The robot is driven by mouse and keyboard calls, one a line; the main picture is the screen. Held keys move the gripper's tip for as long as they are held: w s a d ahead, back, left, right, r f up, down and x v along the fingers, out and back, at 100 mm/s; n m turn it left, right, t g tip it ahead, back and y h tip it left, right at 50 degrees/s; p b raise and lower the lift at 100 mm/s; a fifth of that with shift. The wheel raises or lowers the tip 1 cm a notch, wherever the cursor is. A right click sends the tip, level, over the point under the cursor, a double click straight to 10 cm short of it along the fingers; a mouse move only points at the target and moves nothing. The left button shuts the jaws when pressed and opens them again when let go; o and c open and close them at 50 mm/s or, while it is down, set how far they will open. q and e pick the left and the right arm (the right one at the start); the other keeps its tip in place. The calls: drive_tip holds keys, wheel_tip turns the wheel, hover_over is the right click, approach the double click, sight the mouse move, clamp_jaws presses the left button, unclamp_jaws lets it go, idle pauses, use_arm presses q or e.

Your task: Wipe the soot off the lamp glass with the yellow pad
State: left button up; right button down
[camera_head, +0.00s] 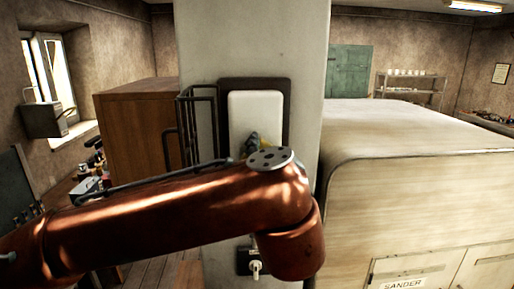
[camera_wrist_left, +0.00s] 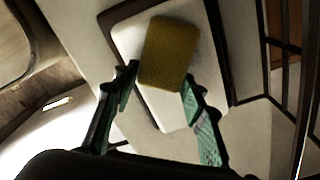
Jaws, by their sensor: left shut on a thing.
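The lamp glass (camera_head: 255,110) is a pale upright panel in a dark frame on the pillar. It also shows in the left wrist view (camera_wrist_left: 160,109). My left gripper (camera_head: 250,143) is at the lower part of the glass, mostly hidden behind my arm. In the left wrist view its fingers (camera_wrist_left: 158,86) are shut on the yellow pad (camera_wrist_left: 167,48), which overlaps the glass. Only a sliver of yellow shows in the head view. I cannot tell whether the pad touches the glass. No clear soot shows on the visible glass. My right gripper is out of view.
A dark wire guard (camera_head: 197,125) stands out to the left of the lamp on the pillar (camera_head: 211,60). A wooden cabinet (camera_head: 135,135) is behind it. A large pale machine (camera_head: 420,175) fills the right. A small fitting (camera_head: 255,266) is low on the pillar.

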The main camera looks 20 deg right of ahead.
sight(245, 144)
use_arm(q)
drive_tip(key=shift+w+a+b, duration=0.1)
drive_tip(key=shift+w+a, duration=0.1)
drive_tip(key=shift+a, duration=0.5)
drive_tip(key=shift+w+a+b, duration=0.15)
drive_tip(key=shift+w+a, duration=0.1)
drive_tip(key=shift+a, duration=0.4)
drive_tip(key=shift+w+a+b, duration=0.1)
drive_tip(key=shift+w+a, duration=0.1)
drive_tip(key=shift+a, duration=0.5)
drive_tip(key=shift+s+a+b, duration=0.25)
drive_tip(key=shift+s+b, duration=0.05)
drive_tip(key=shift+s, duration=0.35)
drive_tip(key=shift+b+v, duration=0.45)
drive_tip(key=shift+v, duration=1.75)
drive_tip(key=shift+s, duration=0.2)
